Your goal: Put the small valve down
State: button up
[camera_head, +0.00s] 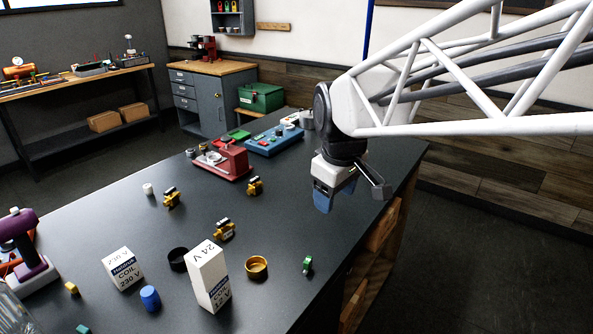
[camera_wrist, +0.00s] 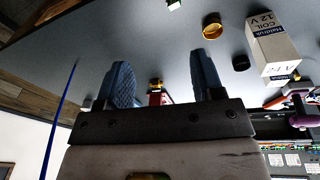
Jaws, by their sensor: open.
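My gripper (camera_head: 323,197) hangs over the right part of the dark table, its blue fingers apart. In the wrist view the gripper (camera_wrist: 163,78) holds nothing; a brass valve (camera_wrist: 155,85) shows in the gap, apparently beyond the fingers. In the head view small brass valves with black parts stand on the table: one (camera_head: 255,186) left of the gripper, one (camera_head: 171,198) farther left, one (camera_head: 224,231) nearer the front. A small green-and-white part (camera_head: 307,265) lies near the right edge. I cannot tell which of these is the task's small valve.
A white coil box (camera_head: 209,277), a brass cup (camera_head: 256,267), a black ring (camera_head: 178,259), a blue cylinder (camera_head: 150,297) and another box (camera_head: 122,268) crowd the front. A red machine (camera_head: 221,160) and a blue panel (camera_head: 274,139) stand behind. The table's middle is mostly clear.

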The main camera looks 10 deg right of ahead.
jog(key=s+d+f+m, duration=0.1)
jog(key=s+f+m, duration=0.1)
jog(key=s, duration=0.6)
jog(key=s+d+f+m, duration=0.1)
jog(key=s+f+m, duration=0.2)
jog(key=s+m, duration=0.2)
jog(key=shift+s+d+t, duration=0.25)
jog(key=shift+s+t, duration=0.05)
jog(key=shift+s, duration=1.05)
